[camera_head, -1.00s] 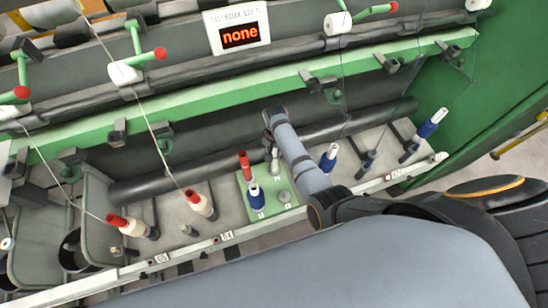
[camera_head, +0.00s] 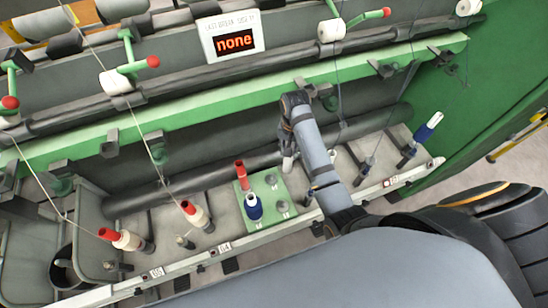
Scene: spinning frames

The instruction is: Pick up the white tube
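The white tube (camera_head: 288,163) hangs just below my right gripper (camera_head: 288,146), above the back right edge of the green plate (camera_head: 270,224). My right gripper appears shut on the tube's upper part; its fingers are small and partly hidden by my arm. A red tube (camera_head: 241,173) and a blue-and-white tube (camera_head: 253,206) stand on the plate. Two pegs on the plate's right side are bare. My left gripper is not in view.
Red-topped bobbins (camera_head: 196,214) and (camera_head: 127,240) stand on the spindle rail at left, with threads running up. A green beam (camera_head: 200,106) crosses above. The sign (camera_head: 234,41) reads "none".

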